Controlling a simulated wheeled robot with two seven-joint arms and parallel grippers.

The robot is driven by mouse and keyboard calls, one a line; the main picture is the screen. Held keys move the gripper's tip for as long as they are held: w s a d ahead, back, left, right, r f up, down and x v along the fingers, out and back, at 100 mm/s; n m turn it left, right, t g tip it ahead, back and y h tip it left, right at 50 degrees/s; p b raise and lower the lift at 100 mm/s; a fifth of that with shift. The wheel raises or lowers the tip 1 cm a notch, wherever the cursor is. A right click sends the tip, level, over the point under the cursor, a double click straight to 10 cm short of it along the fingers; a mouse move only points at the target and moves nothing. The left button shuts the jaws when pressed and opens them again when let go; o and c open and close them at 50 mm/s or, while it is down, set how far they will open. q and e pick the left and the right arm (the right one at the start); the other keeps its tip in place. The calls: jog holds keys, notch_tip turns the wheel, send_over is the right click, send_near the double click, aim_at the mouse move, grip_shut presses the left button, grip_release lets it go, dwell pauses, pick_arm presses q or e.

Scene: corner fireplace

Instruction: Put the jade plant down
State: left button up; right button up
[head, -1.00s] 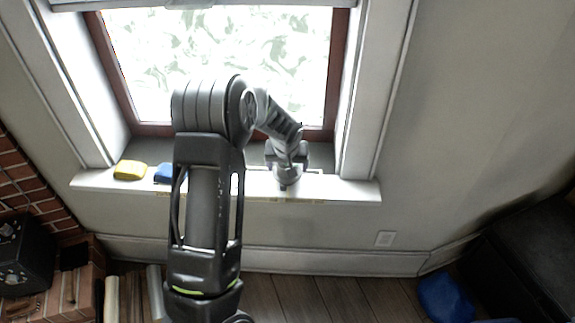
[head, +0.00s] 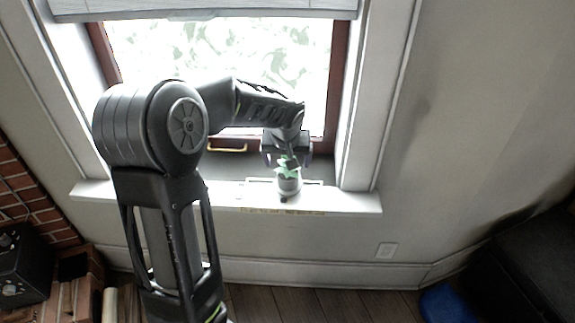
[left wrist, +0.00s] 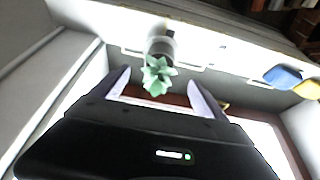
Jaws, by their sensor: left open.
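The jade plant (head: 288,180) has green leaves in a grey pot and stands upright on the white windowsill (head: 345,198). In the left wrist view its leaves (left wrist: 157,75) show between my fingers, and its grey pot (left wrist: 161,44) lies beyond the fingertips. My left gripper (head: 286,152) is open, just above and behind the plant in the head view. Its two fingers (left wrist: 158,86) stand apart on either side of the leaves, with gaps visible. My right gripper is in neither view.
Yellow (left wrist: 309,88) and blue (left wrist: 282,76) objects sit along the sill in the left wrist view; my arm hides them in the head view. The window (head: 270,60) and its blind (head: 200,8) are close behind. The sill right of the plant is clear.

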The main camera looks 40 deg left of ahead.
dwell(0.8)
pick_arm(q)
jog(key=s+d+f+m+g+h, duration=0.1)
jog(key=s+d+f+h, duration=0.1)
jog(key=s+d+f, duration=0.5)
jog(key=s+d+f+m+g+h, duration=0.1)
jog(key=s+d+f+m+h, duration=0.1)
jog(key=d+f, duration=0.8)
jog(key=s+d+f+m+h, duration=0.1)
jog(key=s+d+f, duration=0.4)
jog(key=d+f, duration=0.35)
jog(key=s+d+f+g+h, duration=0.1)
jog(key=s+d+f, duration=0.2)
jog(key=s+d, duration=0.4)
jog(key=s, duration=0.4)
jog(key=shift+d+f+m+h, duration=0.3)
jog(key=shift+d+f, duration=0.05)
